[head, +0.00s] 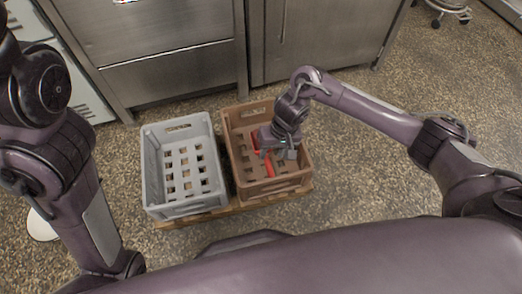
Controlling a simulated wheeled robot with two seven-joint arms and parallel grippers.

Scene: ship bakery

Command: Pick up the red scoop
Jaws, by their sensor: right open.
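The red scoop (269,170) lies inside the brown crate (241,118), partly hidden under my right gripper. Red parts of it show to the left of the gripper and below it. My right gripper (279,156) is open and reaches down into the crate over the scoop. I cannot tell whether its fingers touch the scoop. My left arm stands along the left side of the view, and its gripper is not visible.
A grey crate (208,203) stands left of the brown crate, looking empty. Both crates sit on a low wooden pallet (243,204). Steel cabinets (176,75) stand just behind. The speckled floor (365,165) is open to the right.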

